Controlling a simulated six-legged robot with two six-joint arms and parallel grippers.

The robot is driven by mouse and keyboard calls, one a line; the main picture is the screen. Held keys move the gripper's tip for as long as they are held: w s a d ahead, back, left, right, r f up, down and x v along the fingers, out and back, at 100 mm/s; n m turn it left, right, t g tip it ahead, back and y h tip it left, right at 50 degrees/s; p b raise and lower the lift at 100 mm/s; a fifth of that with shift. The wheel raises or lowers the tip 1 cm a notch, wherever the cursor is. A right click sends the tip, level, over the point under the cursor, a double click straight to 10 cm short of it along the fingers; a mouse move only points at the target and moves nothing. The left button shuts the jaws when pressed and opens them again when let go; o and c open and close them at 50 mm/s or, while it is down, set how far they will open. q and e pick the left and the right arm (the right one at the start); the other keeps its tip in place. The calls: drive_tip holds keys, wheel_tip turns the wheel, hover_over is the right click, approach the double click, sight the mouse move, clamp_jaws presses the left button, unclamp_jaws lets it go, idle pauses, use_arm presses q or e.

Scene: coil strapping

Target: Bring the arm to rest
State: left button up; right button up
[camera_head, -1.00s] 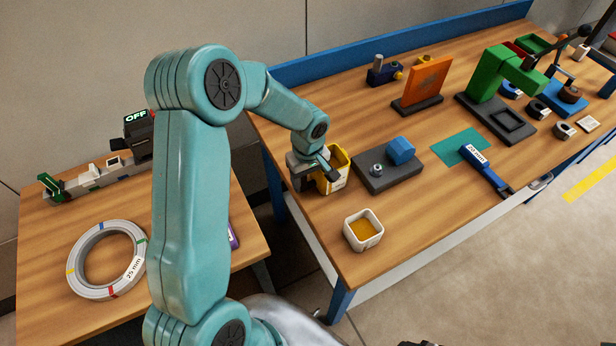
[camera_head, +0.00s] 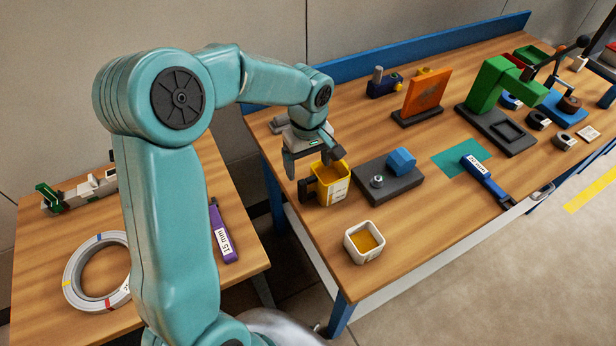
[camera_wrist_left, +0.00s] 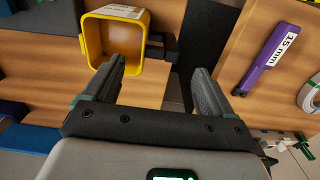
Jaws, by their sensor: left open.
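My left arm rises through the left half of the head view and bends over to the right. Its left gripper (camera_head: 314,163) is open and empty, just above and beside a yellow container (camera_head: 336,188) with a white label and a dark handle. In the left wrist view the two fingers (camera_wrist_left: 158,78) are spread wide with nothing between them. The yellow container (camera_wrist_left: 116,42) lies beyond the left finger there, and its inside looks empty. My right gripper is in neither view.
A white cup (camera_head: 364,243) stands near the bench's front edge. A dark block (camera_head: 388,186) with a blue part lies right of the yellow container. A purple 15 mm tool (camera_head: 222,236) and a coil (camera_head: 88,284) lie on the left table. A gap separates the two tables.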

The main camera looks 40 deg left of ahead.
use_arm(q)
drive_tip(key=shift+r, duration=0.8)
